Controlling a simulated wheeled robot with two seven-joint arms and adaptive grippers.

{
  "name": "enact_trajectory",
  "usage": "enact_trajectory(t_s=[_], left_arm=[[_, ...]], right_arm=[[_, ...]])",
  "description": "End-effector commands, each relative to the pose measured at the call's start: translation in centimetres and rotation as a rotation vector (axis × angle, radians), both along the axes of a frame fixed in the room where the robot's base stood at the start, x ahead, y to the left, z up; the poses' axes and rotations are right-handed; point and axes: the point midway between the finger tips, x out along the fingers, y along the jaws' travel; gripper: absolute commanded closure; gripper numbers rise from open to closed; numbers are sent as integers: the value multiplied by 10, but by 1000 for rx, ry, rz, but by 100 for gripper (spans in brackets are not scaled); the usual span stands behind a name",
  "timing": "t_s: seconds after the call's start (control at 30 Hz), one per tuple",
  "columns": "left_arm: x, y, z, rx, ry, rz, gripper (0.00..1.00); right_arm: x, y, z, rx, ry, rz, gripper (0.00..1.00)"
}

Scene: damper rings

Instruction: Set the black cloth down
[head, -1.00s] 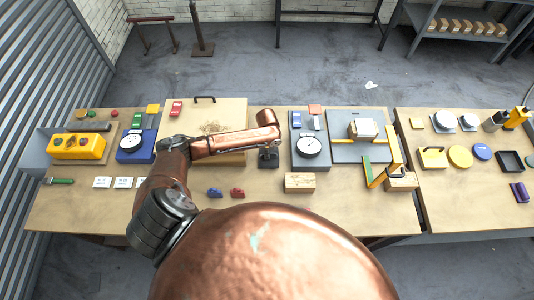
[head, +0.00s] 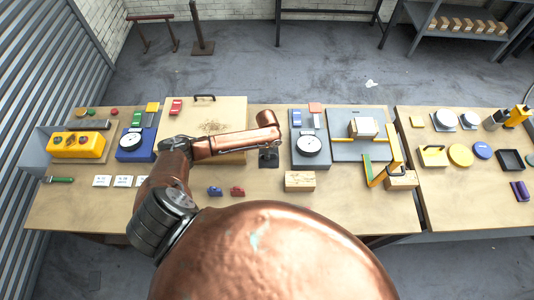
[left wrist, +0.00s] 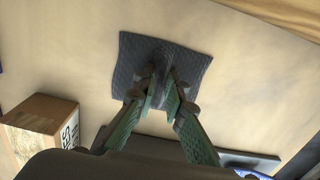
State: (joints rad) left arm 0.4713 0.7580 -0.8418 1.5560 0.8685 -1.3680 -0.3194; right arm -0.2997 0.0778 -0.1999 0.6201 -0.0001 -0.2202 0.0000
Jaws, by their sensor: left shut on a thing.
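The black cloth (left wrist: 190,62) shows in the left wrist view as a dark grey, textured square, spread out with a raised fold in its middle. My left gripper (left wrist: 163,88) is shut on that fold. The cloth's outer parts lie flat or nearly flat over the tan table top; I cannot tell whether all of it touches. In the head view my left gripper (head: 268,158) points down at the table between the wooden board and the right dial gauge. My right gripper is not in view.
A wooden block (head: 300,181) stands right of the gripper and also shows in the wrist view (left wrist: 38,122). A dial gauge (head: 309,146) is beside it. Blue (head: 215,191) and red (head: 237,191) small parts lie in front. The wooden board (head: 225,108) lies behind left.

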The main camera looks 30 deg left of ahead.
Motion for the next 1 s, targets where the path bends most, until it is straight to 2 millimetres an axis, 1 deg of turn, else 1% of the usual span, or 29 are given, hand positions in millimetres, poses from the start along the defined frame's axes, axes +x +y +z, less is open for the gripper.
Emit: enact_trajectory(t_s=[0.17,0.2,0.47,0.83,0.87,1.0], left_arm=[[0,0,-3,1,1,0,100],[0,0,-3,0,0,0,86],[0,0,-2,0,0,0,69],[0,0,-3,0,1,0,69],[0,0,-3,0,1,0,70],[0,0,-3,0,0,0,79]], right_arm=[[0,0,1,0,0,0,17],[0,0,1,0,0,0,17],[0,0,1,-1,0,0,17],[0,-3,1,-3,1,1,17],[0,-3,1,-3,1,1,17],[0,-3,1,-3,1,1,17]])
